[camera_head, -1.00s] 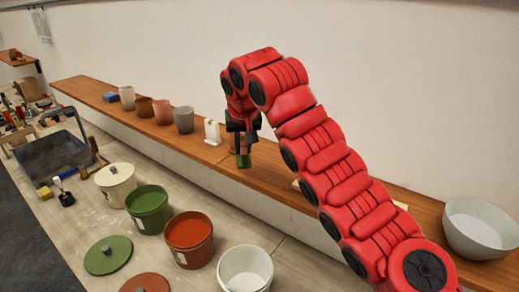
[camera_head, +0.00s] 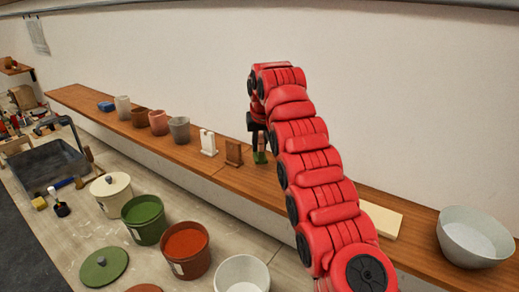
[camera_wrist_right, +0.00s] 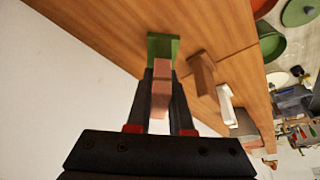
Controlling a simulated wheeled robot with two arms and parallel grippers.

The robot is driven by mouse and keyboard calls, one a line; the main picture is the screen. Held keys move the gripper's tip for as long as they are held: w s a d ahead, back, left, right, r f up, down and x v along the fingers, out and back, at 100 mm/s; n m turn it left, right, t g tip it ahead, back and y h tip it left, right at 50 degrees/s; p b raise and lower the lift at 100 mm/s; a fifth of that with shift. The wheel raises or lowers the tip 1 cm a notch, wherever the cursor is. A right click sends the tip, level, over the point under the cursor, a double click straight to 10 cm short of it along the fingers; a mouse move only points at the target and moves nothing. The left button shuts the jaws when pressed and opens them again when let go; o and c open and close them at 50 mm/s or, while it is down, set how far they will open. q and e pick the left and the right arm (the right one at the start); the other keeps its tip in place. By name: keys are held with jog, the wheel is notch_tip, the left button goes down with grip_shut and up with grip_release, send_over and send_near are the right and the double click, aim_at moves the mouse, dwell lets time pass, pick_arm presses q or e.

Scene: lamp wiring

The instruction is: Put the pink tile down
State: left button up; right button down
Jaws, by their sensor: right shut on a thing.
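My right gripper (camera_head: 258,135) is over the wooden shelf, in front of the wall. In the right wrist view its two fingers (camera_wrist_right: 160,95) are shut on the pink tile (camera_wrist_right: 159,100), a small dull pink slab. The tile's far end overlaps a green stand (camera_wrist_right: 164,45) on the shelf. I cannot tell whether they touch. The green stand (camera_head: 260,157) shows just below the gripper in the head view. A brown stand (camera_head: 233,152) and a white stand (camera_head: 208,142) stand to its left. My left gripper is not in view.
Several cups, among them a grey one (camera_head: 179,130), stand farther left on the shelf (camera_head: 290,190). A pale board (camera_head: 385,216) and a grey bowl (camera_head: 472,236) are to the right. Open glaze buckets, such as the green one (camera_head: 143,220), stand on the lower bench.

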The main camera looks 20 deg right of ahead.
aim_at(259, 154)
notch_tip(259, 154, down, 3)
jog(key=shift+r, duration=0.2)
jog(key=shift+w+a+f, duration=0.1)
jog(key=shift+f, duration=0.25)
jog(key=shift+f+b, duration=0.1)
jog(key=shift+b, duration=0.3)
jog(key=c, duration=0.8)
grip_release()
